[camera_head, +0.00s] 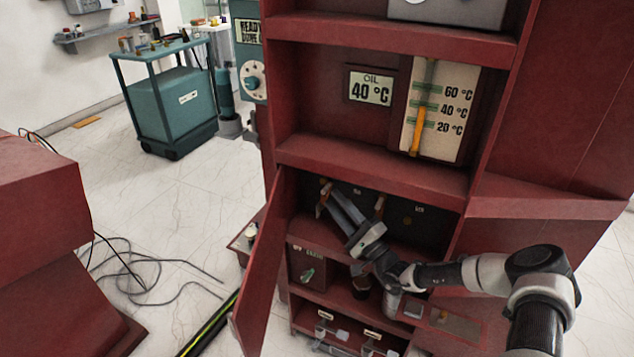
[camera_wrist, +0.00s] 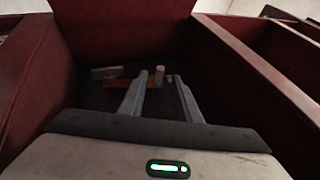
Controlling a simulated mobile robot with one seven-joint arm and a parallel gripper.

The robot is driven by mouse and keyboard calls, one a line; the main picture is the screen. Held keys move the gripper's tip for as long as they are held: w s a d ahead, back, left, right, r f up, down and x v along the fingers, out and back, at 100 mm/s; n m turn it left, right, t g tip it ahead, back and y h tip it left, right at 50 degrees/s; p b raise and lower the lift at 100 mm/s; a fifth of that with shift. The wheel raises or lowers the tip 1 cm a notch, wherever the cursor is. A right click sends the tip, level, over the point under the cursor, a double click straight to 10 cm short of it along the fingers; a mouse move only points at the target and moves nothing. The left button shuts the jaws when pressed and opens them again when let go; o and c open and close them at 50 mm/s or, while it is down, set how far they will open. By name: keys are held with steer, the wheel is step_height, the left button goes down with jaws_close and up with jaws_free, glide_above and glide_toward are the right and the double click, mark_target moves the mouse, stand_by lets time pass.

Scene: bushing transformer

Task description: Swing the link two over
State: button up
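An orange-brown link (camera_head: 323,197) stands upright on the dark back panel of the open compartment in the head view. A second brownish link (camera_head: 379,208) stands to its right. My gripper (camera_head: 332,193) reaches into this compartment, close beside the left link. In the wrist view, an orange bar (camera_wrist: 120,83) lies on the dark panel, with a grey block (camera_wrist: 106,73) at its left and a short grey peg (camera_wrist: 160,74) at its right. My gripper (camera_wrist: 160,77) has its fingers apart, with the peg between or just beyond the tips. I cannot tell whether they touch it.
A red door (camera_head: 264,262) stands open left of the compartment. Red walls (camera_wrist: 228,75) flank the gripper closely. Below are a box with a green knob (camera_head: 308,274) and lower shelves. An oil thermometer panel (camera_head: 435,110) is above. Cables (camera_head: 140,275) lie on the floor.

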steer(key=b+x, duration=0.1)
steer(key=x, duration=0.8)
steer(key=shift+a, duration=0.15)
steer(key=shift+w+r, duration=0.15)
jaws_close()
